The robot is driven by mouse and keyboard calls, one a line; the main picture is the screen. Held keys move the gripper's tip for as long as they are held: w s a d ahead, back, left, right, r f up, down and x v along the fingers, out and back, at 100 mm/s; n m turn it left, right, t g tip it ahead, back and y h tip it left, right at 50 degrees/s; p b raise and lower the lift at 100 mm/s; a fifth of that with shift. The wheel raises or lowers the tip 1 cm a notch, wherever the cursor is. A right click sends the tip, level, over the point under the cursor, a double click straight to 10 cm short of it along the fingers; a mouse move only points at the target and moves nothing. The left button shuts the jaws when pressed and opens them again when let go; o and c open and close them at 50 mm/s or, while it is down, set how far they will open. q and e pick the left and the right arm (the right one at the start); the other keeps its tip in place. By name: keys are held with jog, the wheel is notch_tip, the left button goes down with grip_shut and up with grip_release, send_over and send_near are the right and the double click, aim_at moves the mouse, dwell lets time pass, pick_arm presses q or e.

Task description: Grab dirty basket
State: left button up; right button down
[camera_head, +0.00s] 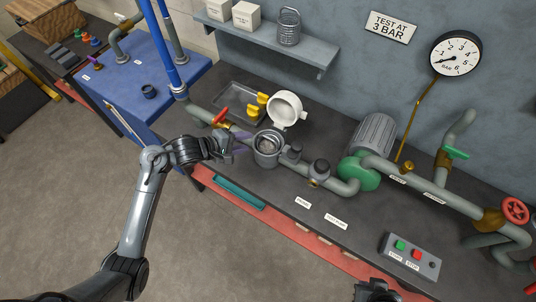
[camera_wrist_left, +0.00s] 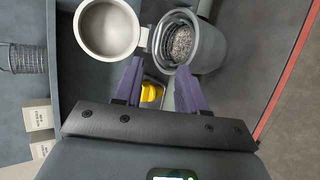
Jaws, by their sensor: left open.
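The dirty basket (camera_head: 268,146), with grey clumped matter inside, sits in the open grey strainer pot (camera_head: 267,158) on the pipe line. It also shows inside the pot in the left wrist view (camera_wrist_left: 181,43). The round white lid (camera_head: 286,106) is swung open behind the pot. My left gripper (camera_head: 242,141) is open, with purple fingers, just left of the pot. In the left wrist view the left gripper (camera_wrist_left: 160,70) has nothing between its fingers, and the pot is beyond the tips. My right gripper (camera_head: 375,290) shows only partly at the bottom edge, its fingers unclear.
A clean wire basket (camera_head: 289,27) and two white boxes stand on the wall shelf (camera_head: 262,40). A red-handled valve (camera_head: 221,115), a grey tray (camera_head: 233,103) and yellow parts (camera_head: 257,105) lie near the left gripper. The pump (camera_head: 358,170) and pipes fill the right side.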

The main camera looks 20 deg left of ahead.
aim_at(265, 136)
pick_arm(q)
jog(key=b+x, duration=0.1)
jog(key=x, duration=0.4)
jog(key=shift+w+r, duration=0.1)
jog(key=shift+w, duration=0.05)
jog(key=shift+b+x, duration=0.3)
jog(key=shift+x, duration=0.45)
jog(key=shift+a+b+x, duration=0.2)
jog(key=shift+b+x, duration=0.35)
jog(key=shift+x, duration=1.55)
jog(key=shift+c, duration=0.4)
grip_shut()
